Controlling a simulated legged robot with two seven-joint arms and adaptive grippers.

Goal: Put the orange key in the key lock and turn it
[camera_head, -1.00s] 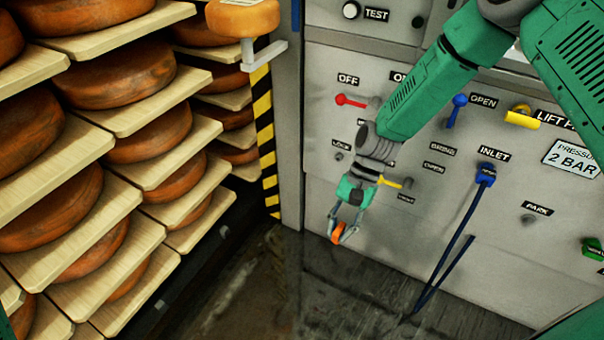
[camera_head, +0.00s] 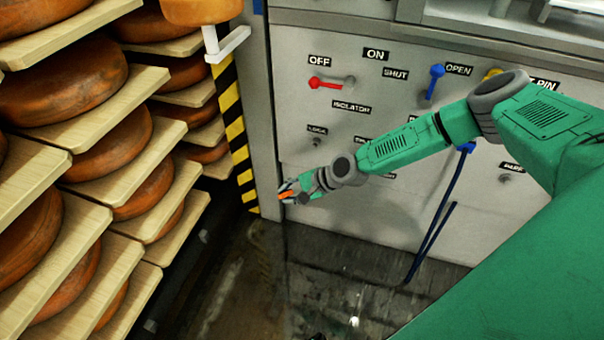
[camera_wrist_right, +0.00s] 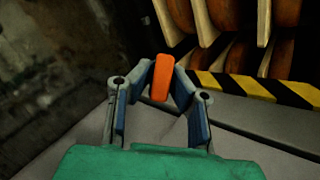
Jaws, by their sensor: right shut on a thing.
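My right gripper (camera_head: 288,192) is shut on the orange key (camera_head: 286,196), in front of the panel's lower left edge, close to the striped post. In the right wrist view the orange key (camera_wrist_right: 162,77) stands between the two fingertips of the right gripper (camera_wrist_right: 160,76). The key lock (camera_head: 317,142), a small grey knob-like part under the LOCK label, is on the panel, above and to the right of the gripper. My left gripper is not in view.
Racks with cheese wheels (camera_head: 102,147) on boards fill the left. A striped post (camera_head: 237,135) stands between racks and panel. The panel carries a red lever (camera_head: 325,86), a blue lever (camera_head: 435,80) and a blue hose (camera_head: 446,190). The wet floor (camera_head: 262,285) below is mostly clear.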

